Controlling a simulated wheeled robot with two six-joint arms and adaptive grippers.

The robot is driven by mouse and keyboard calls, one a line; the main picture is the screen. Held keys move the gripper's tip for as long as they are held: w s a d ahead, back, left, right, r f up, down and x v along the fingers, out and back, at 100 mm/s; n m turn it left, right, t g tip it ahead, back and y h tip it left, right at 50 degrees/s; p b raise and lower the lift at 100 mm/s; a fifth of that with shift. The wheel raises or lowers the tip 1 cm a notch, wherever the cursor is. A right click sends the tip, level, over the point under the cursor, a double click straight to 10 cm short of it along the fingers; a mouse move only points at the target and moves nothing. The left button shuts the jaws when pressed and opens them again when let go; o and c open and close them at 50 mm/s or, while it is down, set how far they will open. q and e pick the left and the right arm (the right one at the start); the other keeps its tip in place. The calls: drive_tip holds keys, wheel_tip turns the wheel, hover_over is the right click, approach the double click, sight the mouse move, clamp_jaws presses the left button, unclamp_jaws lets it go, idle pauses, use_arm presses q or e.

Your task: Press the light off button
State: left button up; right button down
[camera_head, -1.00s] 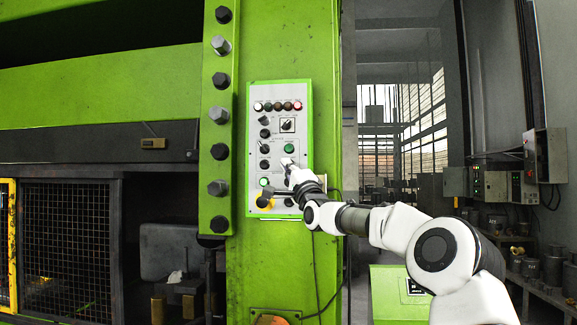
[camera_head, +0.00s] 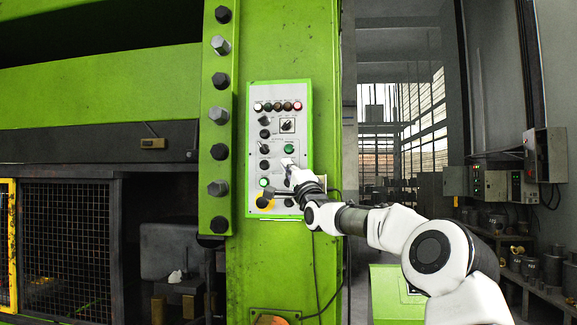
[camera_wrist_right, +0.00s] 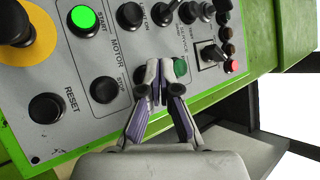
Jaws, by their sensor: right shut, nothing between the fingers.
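The control panel (camera_head: 253,130) is a light grey plate with a green rim on the green press column. My right gripper (camera_head: 288,163) is at its right side, just below a green button (camera_head: 289,149). In the right wrist view, my right gripper (camera_wrist_right: 158,75) is shut and empty, its fingertips close in front of the panel. A black round button (camera_wrist_right: 140,75) is partly hidden behind the fingertips; contact cannot be told. A black button (camera_wrist_right: 130,14) sits beside a "LIGHT ON" label. No "light off" label is readable. My left gripper is not in view.
Near the fingertips are a black stop button (camera_wrist_right: 104,89), a lit green start button (camera_wrist_right: 83,17) and the green button (camera_wrist_right: 180,67). A reset button (camera_wrist_right: 46,107) and a yellow-based knob (camera_wrist_right: 22,38) lie farther left. A selector switch (camera_wrist_right: 212,52) is to the right.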

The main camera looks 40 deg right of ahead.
drive_tip(key=shift+w+d+r, duration=0.1)
drive_tip(key=shift+w+d, duration=0.15)
drive_tip(key=shift+d, duration=0.05)
idle(0.8)
drive_tip(key=shift+s+a+b, duration=0.45)
drive_tip(key=shift+a+b, duration=0.2)
drive_tip(key=shift+b, duration=0.4)
drive_tip(key=s+a+b, duration=0.1)
drive_tip(key=a+b, duration=0.1)
drive_tip(key=s+a+b, duration=0.2)
drive_tip(key=b, duration=0.1)
drive_tip(key=shift+b, duration=0.35)
drive_tip(key=shift+d+f, duration=0.1)
drive_tip(key=shift+f, duration=0.1)
idle(0.4)
